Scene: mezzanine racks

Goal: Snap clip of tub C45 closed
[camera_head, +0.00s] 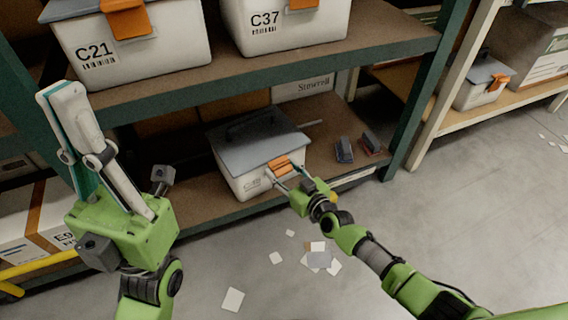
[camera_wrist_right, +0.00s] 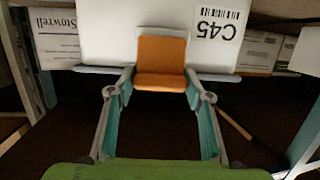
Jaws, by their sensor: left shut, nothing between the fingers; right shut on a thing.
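Tub C45, a white tub (camera_head: 240,183) with a grey lid (camera_head: 255,141), stands on the lower shelf in the head view. Its label C45 (camera_wrist_right: 217,25) is legible in the right wrist view. Its orange clip (camera_head: 279,163) is on the front side and shows large in the wrist view (camera_wrist_right: 161,60). My right gripper (camera_head: 284,174) is at the clip, with its fingertips (camera_wrist_right: 160,80) on either side of it, shut on it. I cannot tell whether the clip is latched. My left gripper (camera_head: 62,92) is shut, empty and raised at the left, away from the tub.
Tubs C21 (camera_head: 135,55) and C37 (camera_head: 295,30) stand on the shelf above. Small dark items (camera_head: 344,150) lie right of tub C45. A green rack post (camera_head: 420,90) stands at the right. Paper scraps (camera_head: 318,259) lie on the floor.

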